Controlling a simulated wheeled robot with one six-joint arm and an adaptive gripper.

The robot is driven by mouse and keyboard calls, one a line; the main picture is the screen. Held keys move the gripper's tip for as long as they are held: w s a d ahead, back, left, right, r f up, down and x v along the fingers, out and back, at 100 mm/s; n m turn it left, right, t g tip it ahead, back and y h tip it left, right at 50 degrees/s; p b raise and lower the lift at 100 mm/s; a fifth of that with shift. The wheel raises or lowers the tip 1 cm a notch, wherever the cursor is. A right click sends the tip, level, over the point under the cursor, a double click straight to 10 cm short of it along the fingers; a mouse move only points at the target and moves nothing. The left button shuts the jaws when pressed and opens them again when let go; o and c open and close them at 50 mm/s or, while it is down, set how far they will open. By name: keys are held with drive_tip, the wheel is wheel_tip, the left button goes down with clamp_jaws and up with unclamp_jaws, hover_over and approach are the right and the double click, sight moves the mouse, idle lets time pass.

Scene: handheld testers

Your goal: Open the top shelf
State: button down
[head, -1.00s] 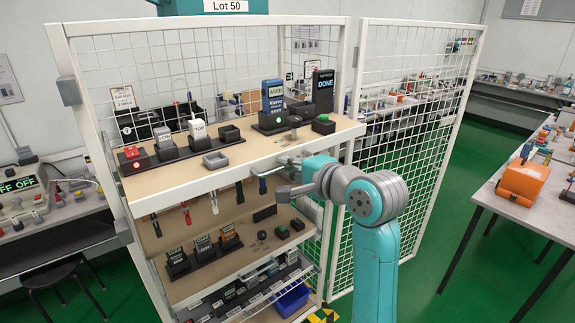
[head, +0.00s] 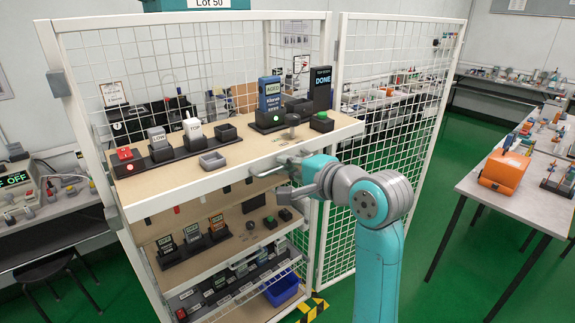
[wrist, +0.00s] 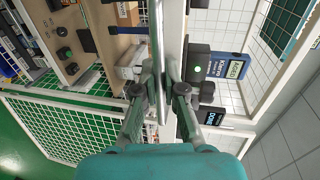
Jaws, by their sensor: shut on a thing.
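The top shelf (head: 185,196) is a wooden board with a white front edge in a white mesh rack. It stands out past the shelf below it. My gripper (head: 284,164) is at its front edge, shut on the shelf's metal handle bar (head: 262,172), which is partly hidden by the fingers. In the wrist view the bar (wrist: 157,45) runs upright between the two fingers of my gripper (wrist: 160,88).
Test blocks, a blue tester (head: 270,98), a dark "DONE" tester (head: 321,90) and a small grey tray (head: 213,160) stand on the top shelf. An open mesh door (head: 385,140) is at right. A bench with an orange box (head: 503,172) stands farther right. Green floor lies between.

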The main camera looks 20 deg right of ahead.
drive_tip(key=c, duration=1.2)
unclamp_jaws()
drive_tip(key=shift+c, duration=0.2)
drive_tip(key=shift+d, duration=0.1)
drive_tip(key=v, duration=1.1)
drive_tip(key=shift+s, duration=0.4)
drive_tip(key=shift+d, duration=0.1)
